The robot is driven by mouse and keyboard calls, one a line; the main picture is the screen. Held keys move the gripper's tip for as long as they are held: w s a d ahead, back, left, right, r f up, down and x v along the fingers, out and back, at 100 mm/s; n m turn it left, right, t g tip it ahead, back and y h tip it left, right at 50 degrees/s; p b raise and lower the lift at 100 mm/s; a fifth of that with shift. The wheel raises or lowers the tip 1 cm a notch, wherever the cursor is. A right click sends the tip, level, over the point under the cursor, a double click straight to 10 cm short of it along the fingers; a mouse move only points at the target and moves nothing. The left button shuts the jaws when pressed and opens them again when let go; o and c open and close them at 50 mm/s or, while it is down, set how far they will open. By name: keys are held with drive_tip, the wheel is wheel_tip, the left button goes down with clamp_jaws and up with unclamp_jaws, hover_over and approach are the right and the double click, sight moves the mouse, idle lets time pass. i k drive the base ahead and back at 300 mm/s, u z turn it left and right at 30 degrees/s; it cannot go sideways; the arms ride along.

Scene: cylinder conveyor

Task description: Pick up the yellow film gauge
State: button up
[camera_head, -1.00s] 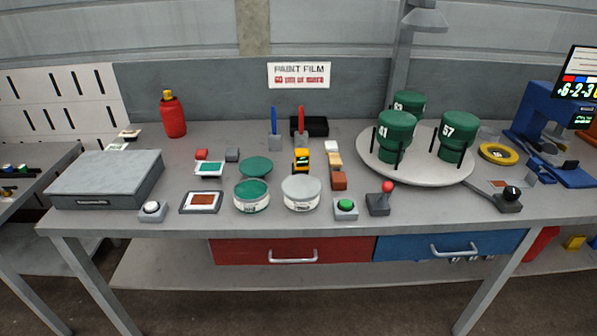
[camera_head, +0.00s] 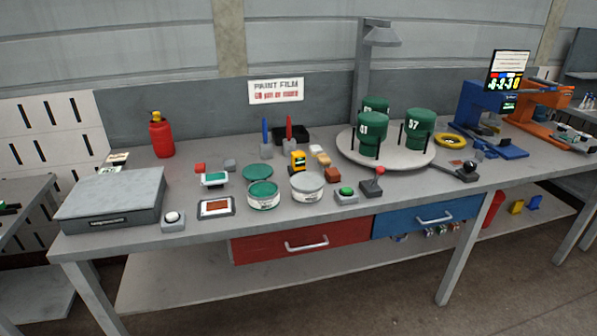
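A small yellow and black device (camera_head: 298,159), which looks like the film gauge, stands on the grey workbench (camera_head: 330,215) near the middle. It is behind the grey-lidded can (camera_head: 307,184) and to the right of a green disc (camera_head: 258,172). Its fine detail is too small to read. My gripper is not in view.
A round turntable (camera_head: 390,158) with green containers stands right of the device. A yellow ring (camera_head: 436,141), a blue machine (camera_head: 477,118) and an orange machine (camera_head: 528,104) are further right. A grey box (camera_head: 110,196) and red bottle (camera_head: 161,136) are left. A joystick (camera_head: 371,187) stands near the front.

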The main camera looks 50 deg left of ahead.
sight(297, 159)
drive_tip(key=k, duration=0.6)
drive_tip(key=z, duration=1.55)
drive_tip(key=k, duration=0.15)
drive_tip(key=u, duration=4.15)
drive_tip(key=i, duration=1)
drive_tip(key=u, duration=0.05)
